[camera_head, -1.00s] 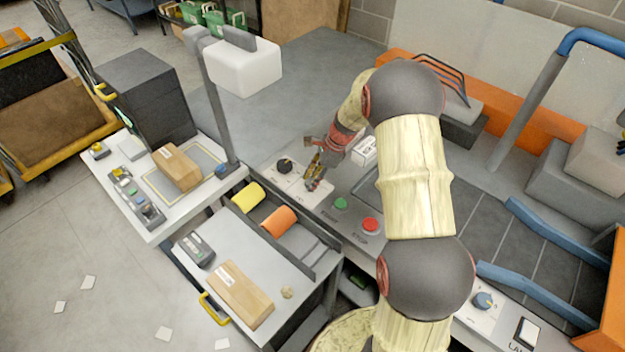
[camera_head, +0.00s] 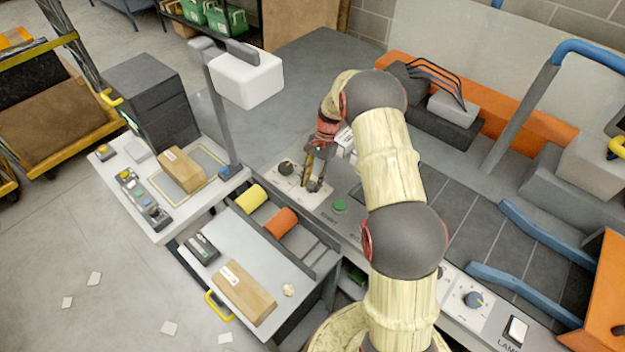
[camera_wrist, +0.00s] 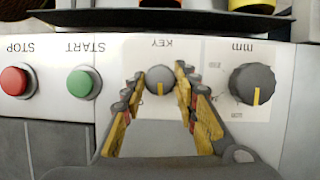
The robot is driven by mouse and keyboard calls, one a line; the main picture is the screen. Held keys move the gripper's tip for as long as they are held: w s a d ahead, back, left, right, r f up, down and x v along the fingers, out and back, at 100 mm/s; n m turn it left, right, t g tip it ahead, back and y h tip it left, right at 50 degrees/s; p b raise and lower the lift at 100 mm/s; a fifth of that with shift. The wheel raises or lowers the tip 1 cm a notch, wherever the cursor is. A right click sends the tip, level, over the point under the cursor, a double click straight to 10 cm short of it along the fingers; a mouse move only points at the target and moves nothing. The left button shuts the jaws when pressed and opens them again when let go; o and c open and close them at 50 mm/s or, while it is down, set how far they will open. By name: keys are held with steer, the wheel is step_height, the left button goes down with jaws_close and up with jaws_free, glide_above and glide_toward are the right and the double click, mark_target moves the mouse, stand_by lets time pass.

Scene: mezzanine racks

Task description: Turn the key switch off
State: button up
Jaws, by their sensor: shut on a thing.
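The key switch (camera_wrist: 159,80) is a small round grey knob with a yellow pointer mark, on a white plate labelled KEY, upside down in the wrist view. Its pointer mark points toward the bottom of that picture. My gripper (camera_wrist: 158,84) has its two yellow-and-grey fingers on either side of the knob and is shut on it. In the head view my gripper (camera_head: 314,186) is down at the control panel, and its fingers hide the key switch there.
A larger black mm dial (camera_wrist: 252,84) sits beside the key switch. On the other side are the green START button (camera_wrist: 80,84) and the red STOP button (camera_wrist: 14,81).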

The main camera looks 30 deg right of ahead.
steer(key=n+g, duration=0.1)
steer(key=n, duration=0.2)
steer(key=shift+w+a+n+h+p, duration=0.1)
steer(key=shift+w+n+h+p, duration=0.05)
steer(key=shift+n+h+p, duration=0.25)
steer(key=n+g+h, duration=0.1)
steer(key=n, duration=0.3)
steer(key=shift+h+p, duration=0.3)
steer(key=o, duration=1.2)
steer(key=shift+c, duration=0.2)
steer(key=v, duration=1.2)
steer(key=shift+w+f, duration=0.1)
steer(key=shift+w, duration=0.1)
